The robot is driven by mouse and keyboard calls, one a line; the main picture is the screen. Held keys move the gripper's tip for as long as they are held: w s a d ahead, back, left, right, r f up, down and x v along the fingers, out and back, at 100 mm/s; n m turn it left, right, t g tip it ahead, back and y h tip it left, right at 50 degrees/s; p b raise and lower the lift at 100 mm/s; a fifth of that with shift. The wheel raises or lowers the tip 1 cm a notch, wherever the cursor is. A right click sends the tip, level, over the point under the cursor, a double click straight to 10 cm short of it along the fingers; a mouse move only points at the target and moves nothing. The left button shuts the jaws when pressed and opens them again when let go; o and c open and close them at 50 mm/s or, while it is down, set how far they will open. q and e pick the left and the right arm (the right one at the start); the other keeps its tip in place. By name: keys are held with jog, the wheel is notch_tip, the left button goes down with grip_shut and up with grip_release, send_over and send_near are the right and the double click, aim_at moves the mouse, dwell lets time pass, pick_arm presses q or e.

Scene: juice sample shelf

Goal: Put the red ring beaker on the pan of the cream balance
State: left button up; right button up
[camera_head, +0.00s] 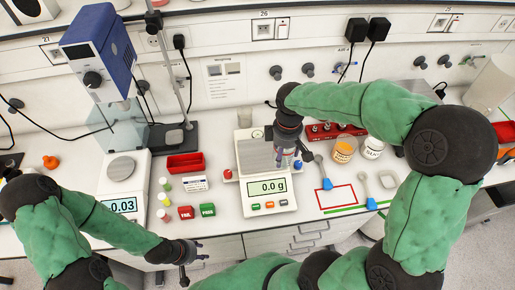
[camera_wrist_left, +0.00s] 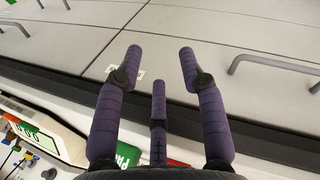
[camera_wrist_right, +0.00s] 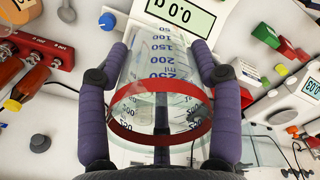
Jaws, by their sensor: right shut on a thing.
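The red ring beaker (camera_wrist_right: 160,138) is clear with blue graduations and a red band. It is between the fingers of my right gripper (camera_wrist_right: 160,75), which is shut on it. In the head view my right gripper (camera_head: 288,158) is over the right part of the cream balance (camera_head: 268,207), beside the grey pan (camera_head: 253,158). The arm and fingers mostly hide the beaker there, and I cannot tell its height above the pan. The balance display reads 0.0 g. My left gripper (camera_head: 192,262) is open and empty at the counter's front edge; its spread fingers show in the left wrist view (camera_wrist_left: 160,60).
Another balance (camera_head: 122,190) stands at left, with small bottles and red and green blocks (camera_head: 207,210) between the two. A clear vessel (camera_head: 245,117) stands behind the cream balance.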

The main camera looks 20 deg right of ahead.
jog(key=w+f, duration=0.3)
jog(key=w, duration=0.4)
jog(key=shift+w+a+f, duration=0.2)
jog(key=shift+a+f, duration=0.05)
jog(key=shift+a, duration=0.2)
jog(key=w+f, duration=0.1)
jog(key=f, duration=0.1)
jog(key=w+f, duration=0.1)
jog(key=w, duration=0.1)
jog(key=w+f, duration=0.2)
jog(key=shift+w+a+f, duration=0.1)
jog(key=shift+a+f, duration=0.15)
jog(key=shift+f, duration=0.05)
jog(key=shift+w+f, duration=0.25)
jog(key=shift+f, duration=1.6)
jog(key=shift+f, duration=0.1)
jog(key=o, duration=1.2)
notch_tip(320, 180, up, 12)
jog(key=shift+p, duration=0.3)
